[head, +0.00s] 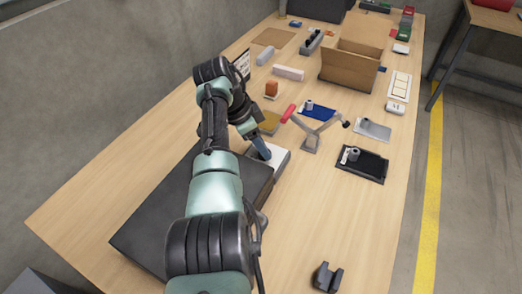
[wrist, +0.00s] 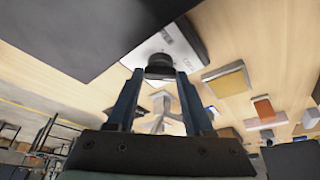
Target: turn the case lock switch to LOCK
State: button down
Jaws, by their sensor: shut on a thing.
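The case lock switch (wrist: 160,66) shows in the wrist view as a dark round knob on a white panel (wrist: 150,48). My gripper (wrist: 160,76) has one blue finger on each side of the knob and is shut on it. Dark lettering is on the panel beside the knob, too small and tilted to read, so I cannot tell which position the switch points to. In the head view my gripper (head: 266,154) reaches down onto the white-topped box (head: 277,160), and the knob is hidden by the fingers.
A large dark case (head: 150,225) lies beside the panel, under my arm. A red-handled clamp-like device (head: 311,143) stands close to the right.

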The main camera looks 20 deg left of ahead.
jog(key=shift+m, duration=0.3)
jog(key=shift+c, duration=1.4)
grip_release()
jog(key=v, duration=1.3)
jog(key=shift+w, duration=0.15)
